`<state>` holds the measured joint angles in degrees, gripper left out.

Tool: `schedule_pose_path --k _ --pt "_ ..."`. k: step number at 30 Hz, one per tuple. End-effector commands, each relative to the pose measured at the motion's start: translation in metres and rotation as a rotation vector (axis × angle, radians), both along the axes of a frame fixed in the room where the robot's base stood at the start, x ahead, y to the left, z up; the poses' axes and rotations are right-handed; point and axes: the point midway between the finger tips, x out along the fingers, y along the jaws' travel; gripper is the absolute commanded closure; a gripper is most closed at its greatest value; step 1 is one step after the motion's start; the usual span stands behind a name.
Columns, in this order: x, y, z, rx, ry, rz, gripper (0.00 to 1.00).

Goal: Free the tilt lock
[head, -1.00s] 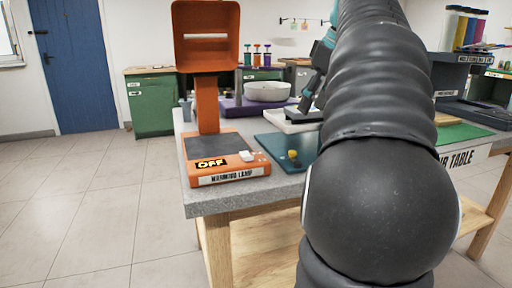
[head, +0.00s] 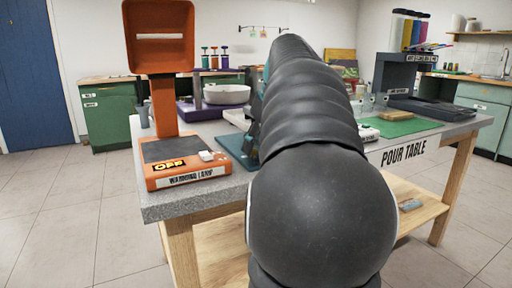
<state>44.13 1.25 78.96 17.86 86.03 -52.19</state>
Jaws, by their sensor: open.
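My arm crosses the middle of the head view and covers much of the pour table (head: 190,205). Only a dark and teal edge of my gripper (head: 257,112) shows left of the arm, above the table, and its fingertips are hidden. I cannot make out a tilt lock. I see nothing held in the gripper.
An orange warming lamp (head: 186,172), marked OFF, stands at the table's left corner. A white bowl (head: 227,95) sits on a purple base behind. A green mat (head: 400,127) and a dark grey rack (head: 398,75) are at right. Floor at left is clear.

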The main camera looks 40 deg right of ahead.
Motion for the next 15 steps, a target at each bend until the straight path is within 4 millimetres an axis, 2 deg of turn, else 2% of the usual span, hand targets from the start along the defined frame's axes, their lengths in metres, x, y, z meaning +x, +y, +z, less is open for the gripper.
schedule_pose_path --k 11,12,15 --pt "0.0023 0.0005 -0.0055 0.000 0.000 0.000 0.53" --pt "0.0023 0.0005 -0.0055 0.000 0.000 0.000 0.58" --pt "0.0023 0.0005 -0.0055 0.000 0.000 0.000 0.83"
